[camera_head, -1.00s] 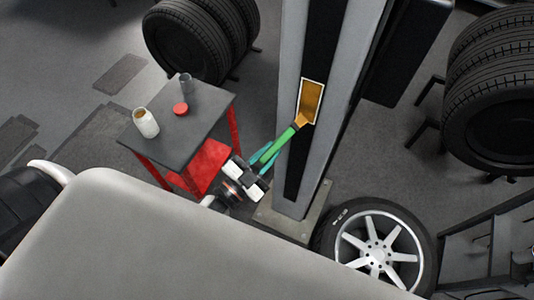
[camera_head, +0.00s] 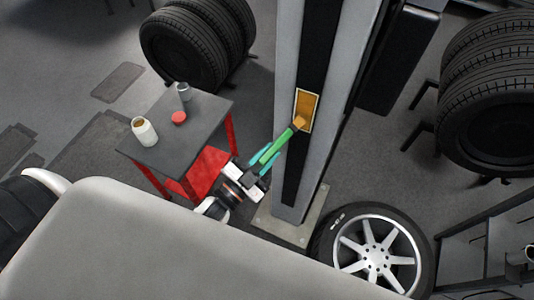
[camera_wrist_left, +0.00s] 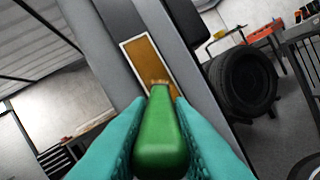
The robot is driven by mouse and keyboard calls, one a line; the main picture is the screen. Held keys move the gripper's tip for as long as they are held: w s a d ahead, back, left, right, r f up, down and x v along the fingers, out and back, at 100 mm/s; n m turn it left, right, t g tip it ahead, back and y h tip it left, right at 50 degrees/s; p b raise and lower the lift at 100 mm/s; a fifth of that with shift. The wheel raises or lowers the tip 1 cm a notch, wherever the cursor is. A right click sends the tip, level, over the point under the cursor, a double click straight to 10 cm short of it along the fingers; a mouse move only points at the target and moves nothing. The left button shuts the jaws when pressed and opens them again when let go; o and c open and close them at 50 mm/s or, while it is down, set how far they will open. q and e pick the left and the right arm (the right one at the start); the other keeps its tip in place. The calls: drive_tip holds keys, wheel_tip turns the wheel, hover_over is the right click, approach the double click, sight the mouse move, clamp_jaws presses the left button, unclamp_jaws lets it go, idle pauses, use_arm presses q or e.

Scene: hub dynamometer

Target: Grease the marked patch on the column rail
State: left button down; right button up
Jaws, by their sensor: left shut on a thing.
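The marked patch (camera_head: 308,108) is a light-outlined rectangle filled with amber-brown on the dark rail of the grey column (camera_head: 286,100). It also shows in the left wrist view (camera_wrist_left: 148,58). My left gripper (camera_head: 262,158) is shut on the green handle of a brush (camera_head: 277,146). The brush's tan bristle end (camera_head: 299,122) overlaps the lower part of the patch; in the left wrist view the bristles (camera_wrist_left: 159,83) lie over its lower end. Whether they press on it I cannot tell. My right gripper is not in view.
A grey-topped table (camera_head: 205,128) with red legs stands left of the column. It carries an open jar (camera_head: 144,132), a red lid (camera_head: 179,118) and a grey cup (camera_head: 184,92). A wheel (camera_head: 375,252) lies by the column foot; stacked tyres stand behind and at right.

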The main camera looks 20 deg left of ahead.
use_arm(q)
drive_tip(key=shift+r+p, duration=0.8)
drive_tip(key=shift+r, duration=0.3)
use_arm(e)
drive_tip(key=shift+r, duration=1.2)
use_arm(q)
drive_tip(key=shift+f+b, duration=1.65)
drive_tip(key=shift+f, duration=0.5)
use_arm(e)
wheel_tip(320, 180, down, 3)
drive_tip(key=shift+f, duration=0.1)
use_arm(q)
drive_tip(key=shift+s, duration=0.5)
drive_tip(key=shift+s+a+p, duration=0.15)
drive_tip(key=shift+s+p, duration=0.6)
drive_tip(key=shift+s, duration=1.7)
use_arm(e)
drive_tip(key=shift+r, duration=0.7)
use_arm(q)
drive_tip(key=shift+s, duration=0.1)
